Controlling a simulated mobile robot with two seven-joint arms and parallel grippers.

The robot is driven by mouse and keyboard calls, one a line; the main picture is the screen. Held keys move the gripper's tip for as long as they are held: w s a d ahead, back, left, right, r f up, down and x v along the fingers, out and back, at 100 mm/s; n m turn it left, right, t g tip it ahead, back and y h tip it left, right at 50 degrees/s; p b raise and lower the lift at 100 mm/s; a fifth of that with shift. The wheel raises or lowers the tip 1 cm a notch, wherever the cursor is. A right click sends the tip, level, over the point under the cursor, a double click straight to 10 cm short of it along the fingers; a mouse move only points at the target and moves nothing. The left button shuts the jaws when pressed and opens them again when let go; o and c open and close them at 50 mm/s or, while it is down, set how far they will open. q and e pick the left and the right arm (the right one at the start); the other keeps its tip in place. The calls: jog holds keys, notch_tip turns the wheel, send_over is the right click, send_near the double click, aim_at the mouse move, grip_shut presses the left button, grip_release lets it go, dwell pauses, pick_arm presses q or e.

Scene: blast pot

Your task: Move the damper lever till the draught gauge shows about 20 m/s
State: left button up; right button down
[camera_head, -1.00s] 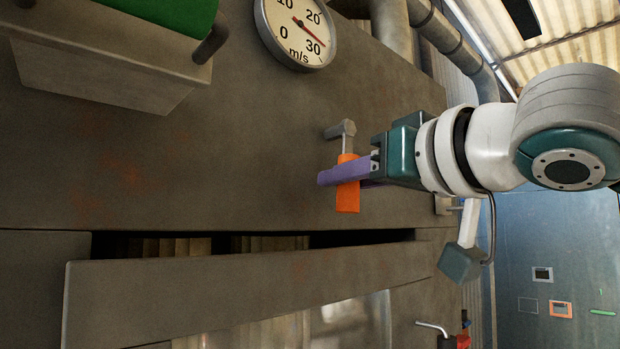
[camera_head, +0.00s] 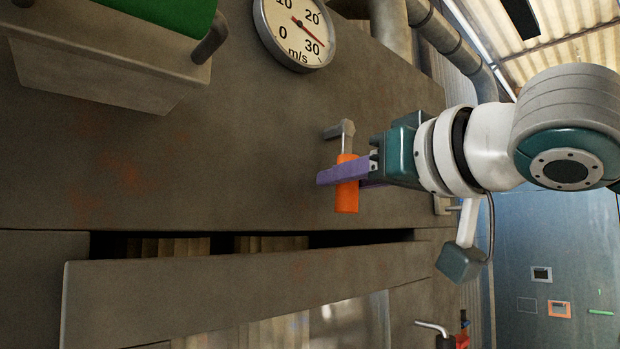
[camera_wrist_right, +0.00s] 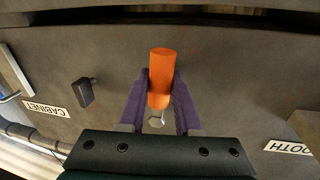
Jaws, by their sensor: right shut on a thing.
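The draught gauge (camera_head: 290,42) is a round white dial at the top of the head view, its upper edge cut off. Its red needle points between 20 and 30 m/s, nearer 30. The damper lever has an orange grip (camera_head: 347,200) hanging below a grey pivot (camera_head: 343,130) on the dark metal wall. My right gripper (camera_head: 345,175) comes from the right with its purple fingers shut on the orange grip. In the right wrist view the orange grip (camera_wrist_right: 161,75) stands between both fingers. My left gripper is not in view.
A grey hopper with a green top (camera_head: 110,70) juts out at upper left. A long ledge (camera_head: 250,285) and dark slot lie below the lever. Pipes (camera_head: 445,35) run at upper right. The wrist view shows a CABINET label (camera_wrist_right: 45,105) and a black knob (camera_wrist_right: 85,92).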

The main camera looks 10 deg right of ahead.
jog(key=shift+s+a+r+m, duration=0.1)
jog(key=shift+s+a+m, duration=0.25)
jog(key=shift+m, duration=0.35)
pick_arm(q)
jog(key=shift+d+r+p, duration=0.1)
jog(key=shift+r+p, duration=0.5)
pick_arm(e)
jog(key=m, duration=0.2)
jog(key=a, duration=0.1)
jog(key=shift+s+a+r+m+g, duration=0.1)
jog(key=shift+s+r+m+g, duration=0.2)
jog(key=shift+m+g, duration=0.1)
jog(key=c, duration=0.6)
grip_release()
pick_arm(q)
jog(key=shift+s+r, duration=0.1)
